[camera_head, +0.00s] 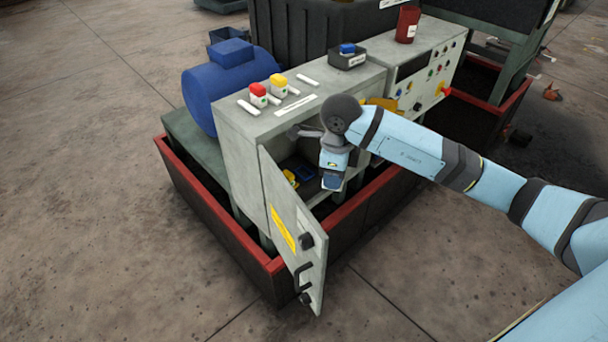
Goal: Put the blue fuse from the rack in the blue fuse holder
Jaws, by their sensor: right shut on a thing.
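My right gripper (303,132) is at the upper front edge of the open cabinet (236,140), its dark fingers small and partly behind my wrist. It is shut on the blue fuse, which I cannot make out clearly. A red fuse (258,92) and a yellow fuse (278,84) stand upright on the cabinet top; no blue one stands beside them. Inside the cabinet, the blue fuse holder (305,173) sits right of a yellow holder (290,178), just below and left of my wrist. My left gripper is out of view.
The cabinet door (293,235) hangs open toward the front and hides part of the interior. A dark bin (347,60) with a blue item and a red canister (407,24) stand on top behind. A red-rimmed low wall (220,222) surrounds the machine.

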